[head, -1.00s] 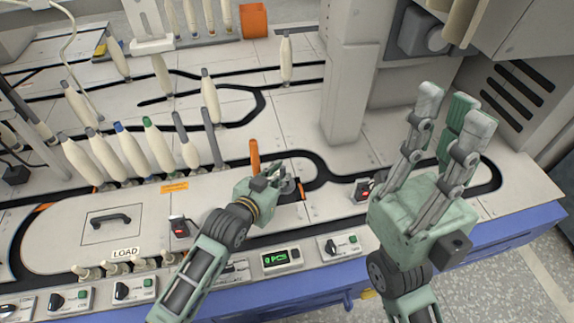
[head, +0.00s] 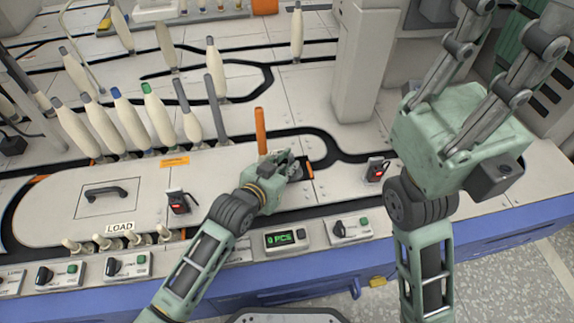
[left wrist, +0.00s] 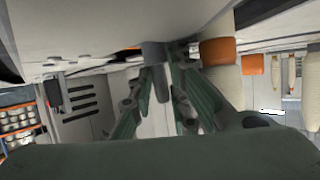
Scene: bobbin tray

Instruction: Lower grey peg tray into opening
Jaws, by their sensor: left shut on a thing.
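My left gripper (head: 282,164) is low over the white worktop, just right of an orange post (head: 261,130). It is shut on the grey peg tray (head: 296,173), which is small and mostly hidden by the fingers. In the left wrist view a grey peg (left wrist: 155,84) stands between the fingers. A dark gap with an orange edge mark lies just right of the fingers, at the black track (head: 322,150); I cannot tell whether the tray is in it or above it. My right gripper (head: 518,28) is raised at the upper right, empty, its fingers apart and their tips near the picture's edge.
Several cream bobbins (head: 130,123) lean in a row at the left. A red-lit switch (head: 376,170) stands right of the left gripper, another (head: 178,202) to its left. A white column (head: 365,65) rises behind. A green display (head: 286,238) is on the front edge.

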